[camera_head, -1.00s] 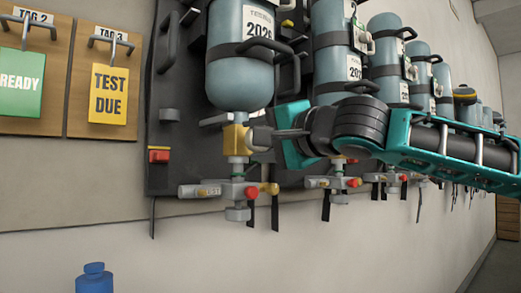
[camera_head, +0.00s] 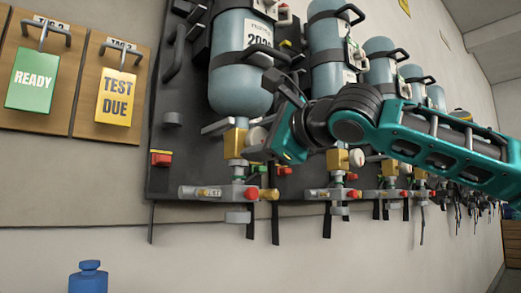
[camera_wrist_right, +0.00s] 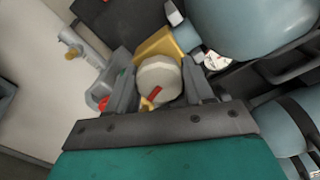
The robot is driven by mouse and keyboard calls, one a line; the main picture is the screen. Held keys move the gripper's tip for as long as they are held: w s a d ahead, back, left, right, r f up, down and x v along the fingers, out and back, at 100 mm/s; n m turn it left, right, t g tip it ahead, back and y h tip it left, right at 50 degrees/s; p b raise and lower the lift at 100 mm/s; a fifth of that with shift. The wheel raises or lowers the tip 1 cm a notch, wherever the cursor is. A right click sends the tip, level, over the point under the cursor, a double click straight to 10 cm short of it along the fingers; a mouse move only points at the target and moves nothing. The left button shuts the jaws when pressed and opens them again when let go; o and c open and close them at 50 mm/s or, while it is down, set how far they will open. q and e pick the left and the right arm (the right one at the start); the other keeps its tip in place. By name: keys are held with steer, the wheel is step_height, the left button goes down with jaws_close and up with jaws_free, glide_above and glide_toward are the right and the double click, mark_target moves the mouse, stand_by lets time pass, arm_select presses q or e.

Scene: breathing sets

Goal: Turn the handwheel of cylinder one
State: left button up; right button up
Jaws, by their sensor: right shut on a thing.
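Cylinder one (camera_head: 238,75), the nearest pale blue cylinder, hangs on the dark wall rack with its neck down. A brass valve (camera_head: 235,141) sits under it. The pale round handwheel (camera_head: 257,136) sticks out from the valve's right side. My right gripper (camera_head: 262,143) reaches it from the right. In the right wrist view, the handwheel (camera_wrist_right: 159,82) has a red mark and sits between the two grey fingers (camera_wrist_right: 158,88), which are shut on it. The brass valve body (camera_wrist_right: 160,45) is just beyond. My left gripper is not in view.
More cylinders (camera_head: 325,62) with similar valves run along the wall to the right. A pipe fitting with a red knob (camera_head: 251,193) is below the valve. Tag boards reading READY (camera_head: 34,80) and TEST DUE (camera_head: 116,96) hang at left. A blue object (camera_head: 88,278) stands low at left.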

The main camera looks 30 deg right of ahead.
steer(key=shift+m, duration=0.3)
stand_by(0.4)
steer(key=o, duration=1)
steer(key=shift+o, duration=0.2)
steer(key=s+d, duration=0.1)
steer(key=s, duration=1.2)
steer(key=shift+p, duration=0.4)
